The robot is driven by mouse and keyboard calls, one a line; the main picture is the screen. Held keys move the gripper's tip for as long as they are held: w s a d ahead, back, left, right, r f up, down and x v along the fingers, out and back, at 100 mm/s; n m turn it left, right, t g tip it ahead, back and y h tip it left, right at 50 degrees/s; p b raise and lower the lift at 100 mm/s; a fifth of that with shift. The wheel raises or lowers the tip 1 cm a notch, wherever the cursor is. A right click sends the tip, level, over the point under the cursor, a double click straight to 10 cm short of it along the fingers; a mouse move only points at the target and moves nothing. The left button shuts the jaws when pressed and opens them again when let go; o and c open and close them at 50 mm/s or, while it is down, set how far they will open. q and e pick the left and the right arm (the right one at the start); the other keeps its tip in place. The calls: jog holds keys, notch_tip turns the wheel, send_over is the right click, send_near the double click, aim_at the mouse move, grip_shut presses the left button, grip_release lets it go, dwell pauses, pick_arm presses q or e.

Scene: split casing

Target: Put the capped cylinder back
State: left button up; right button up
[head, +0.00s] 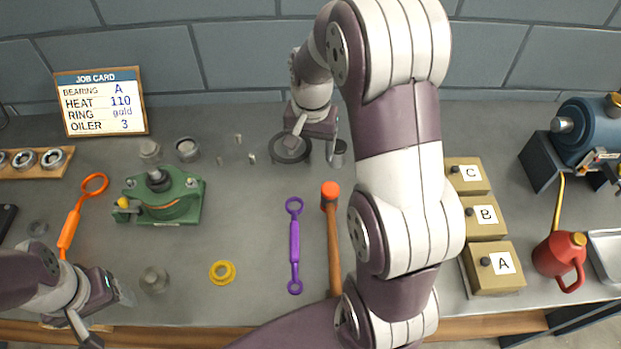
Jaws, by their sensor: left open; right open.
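My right gripper (316,143) is open at the back middle of the bench. One finger is over a dark round disc (286,152); the other is beside a small dark grey cylinder (340,152) with a flat top. I cannot tell whether either finger touches them. Another short grey cylinder (188,150) stands behind the green casing (185,200), and a pale one (154,280) stands at the front left. I cannot tell for certain which is the capped cylinder. My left gripper (106,315) is open and looks empty at the front left.
Several small pins (238,139) stand near the back. A purple wrench (294,245), an orange-headed hammer (332,230) and a yellow ring (222,272) lie mid-bench. Lettered boxes (490,270) and a red oil can (560,256) stand right. An orange wrench (72,228) lies left.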

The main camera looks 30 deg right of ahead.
jog(key=s+a+n, duration=0.3)
jog(key=s, duration=0.1)
jog(key=s+a+f+n, duration=0.1)
jog(key=s+a+n, duration=0.1)
jog(key=s+a, duration=0.1)
jog(key=s+a+n, duration=0.3)
jog(key=s, duration=0.1)
jog(key=shift+s+a+f+n+t, duration=0.15)
jog(key=shift+s+a+n+t, duration=0.15)
jog(key=shift+a+t, duration=0.1)
